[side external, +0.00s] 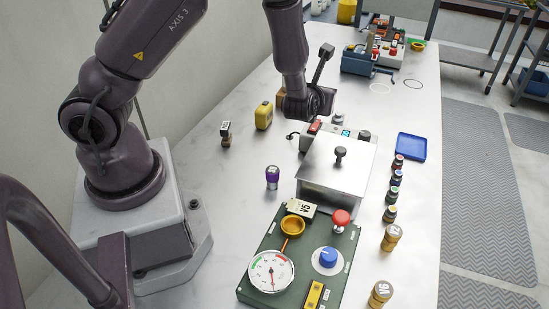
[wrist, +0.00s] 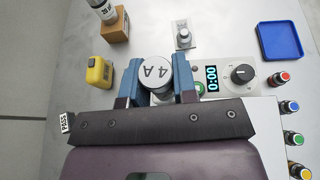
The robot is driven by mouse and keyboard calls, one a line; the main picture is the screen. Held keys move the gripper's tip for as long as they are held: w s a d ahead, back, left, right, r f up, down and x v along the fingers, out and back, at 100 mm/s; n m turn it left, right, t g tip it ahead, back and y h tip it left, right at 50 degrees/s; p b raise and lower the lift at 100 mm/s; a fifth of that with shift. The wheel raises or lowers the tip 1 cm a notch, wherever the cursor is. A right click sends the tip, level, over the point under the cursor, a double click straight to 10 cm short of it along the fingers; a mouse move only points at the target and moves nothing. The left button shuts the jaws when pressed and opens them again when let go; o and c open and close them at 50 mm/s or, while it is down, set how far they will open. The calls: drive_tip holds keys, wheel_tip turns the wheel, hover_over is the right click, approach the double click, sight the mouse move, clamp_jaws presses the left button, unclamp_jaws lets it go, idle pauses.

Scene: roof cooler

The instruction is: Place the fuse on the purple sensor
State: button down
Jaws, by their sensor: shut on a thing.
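The fuse (wrist: 157,73) shows in the wrist view as a pale cylinder with a round top marked "4 A", between the two blue fingers. My gripper (wrist: 158,82) is shut on it. In the side view my gripper (side external: 310,108) is over the table behind the metal box, and the fuse cannot be made out there. The purple sensor (side external: 272,177) stands upright on the bare table, left of the metal box and nearer the camera than my gripper. It is not visible in the wrist view.
A metal box (side external: 338,165) with a knobbed lid stands right of the sensor. A green gauge panel (side external: 300,260) is in front. A yellow block (side external: 264,115) and small dark item (side external: 226,133) are left. Colored-cap bottles and a blue tray (side external: 411,146) line the right.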

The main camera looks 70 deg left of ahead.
drive_tip(key=s+d+n+g+y, duration=0.1)
drive_tip(key=s+d+n+g, duration=0.1)
drive_tip(key=s+d, duration=0.45)
drive_tip(key=n+g+y, duration=0.2)
drive_tip(key=n+g, duration=0.2)
hover_over(272, 169)
drive_tip(key=shift+f, duration=3.95)
drive_tip(key=shift+f, duration=0.15)
drive_tip(key=c, duration=0.9)
unclamp_jaws()
drive_tip(key=shift+d, duration=0.1)
